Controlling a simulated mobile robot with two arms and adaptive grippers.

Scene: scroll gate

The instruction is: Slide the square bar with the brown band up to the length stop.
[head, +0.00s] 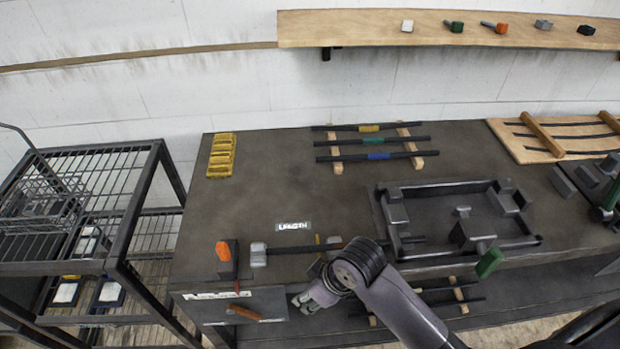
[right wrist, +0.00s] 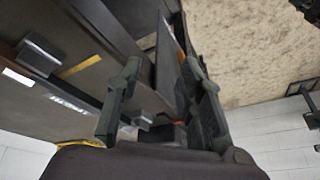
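A dark square bar (head: 300,249) lies along the bench front. Its left end is close to the grey block of the length stop (head: 258,254), but I cannot tell whether they touch. I see no brown band; my right arm covers part of the bar. The word LENGTH is on a label (head: 293,226) behind the bar. My right gripper (head: 313,297) is at the bench's front edge, below and in front of the bar. In the right wrist view its two fingers (right wrist: 160,105) are apart with no bar clearly between them. My left gripper is not in view.
A walled dark frame with grey blocks (head: 455,190) is right of the bar. An orange-topped block (head: 224,252) stands left of the stop. Banded bars (head: 370,142) lie on wooden rests behind. A wire cart (head: 90,200) is at left. The bench middle-left is clear.

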